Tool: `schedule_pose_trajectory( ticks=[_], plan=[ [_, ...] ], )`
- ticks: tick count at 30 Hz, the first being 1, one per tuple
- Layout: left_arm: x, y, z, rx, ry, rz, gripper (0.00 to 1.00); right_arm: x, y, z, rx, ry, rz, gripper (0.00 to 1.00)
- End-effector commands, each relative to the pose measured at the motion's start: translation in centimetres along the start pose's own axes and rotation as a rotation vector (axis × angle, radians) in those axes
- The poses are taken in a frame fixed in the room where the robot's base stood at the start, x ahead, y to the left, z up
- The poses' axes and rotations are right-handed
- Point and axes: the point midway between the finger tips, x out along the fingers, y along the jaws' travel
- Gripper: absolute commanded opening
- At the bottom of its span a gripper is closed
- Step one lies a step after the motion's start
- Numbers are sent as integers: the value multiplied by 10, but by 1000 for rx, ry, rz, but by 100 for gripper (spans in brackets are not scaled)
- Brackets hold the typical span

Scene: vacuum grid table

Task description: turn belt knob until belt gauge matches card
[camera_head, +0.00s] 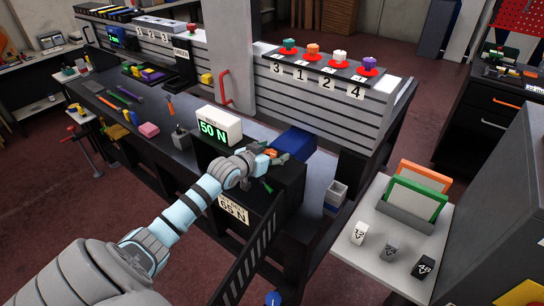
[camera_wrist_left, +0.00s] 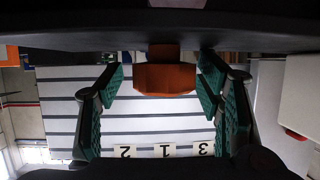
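The belt gauge (camera_head: 217,127) is a white box with a green display reading 50 N. The card (camera_head: 232,208) on the bench front below reads 65 N; its upper line is too small to read surely. The orange belt knob (camera_head: 271,152) is mostly hidden by my left gripper (camera_head: 271,160) in the head view. In the left wrist view the knob (camera_wrist_left: 165,79) sits between the two green-padded fingers. The fingers are spread on either side of it, with a gap at the left; at the right I cannot tell whether one touches. My right gripper is not in view.
A blue box (camera_head: 294,143) stands just behind the gripper. A dark slatted conveyor-like rail (camera_head: 250,260) runs in front. A rear shelf (camera_head: 330,70) holds several coloured knobs over number cards. A side table (camera_head: 345,255) holds colour-framed panels and small labelled blocks.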

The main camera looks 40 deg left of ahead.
Motion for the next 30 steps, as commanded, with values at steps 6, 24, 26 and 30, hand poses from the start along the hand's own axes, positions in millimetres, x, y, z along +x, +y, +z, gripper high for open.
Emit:
schedule_pose_trajectory(
  ticks=[6,24,26,30],
  plan=[
    [1,0,0,1,-2,0,59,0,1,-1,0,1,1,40],
    [1,-1,1,7,-2,9,10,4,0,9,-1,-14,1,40],
    [1,-1,2,12,-1,20,10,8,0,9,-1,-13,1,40],
    [2,-2,4,31,1,65,10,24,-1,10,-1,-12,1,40]
  ],
)
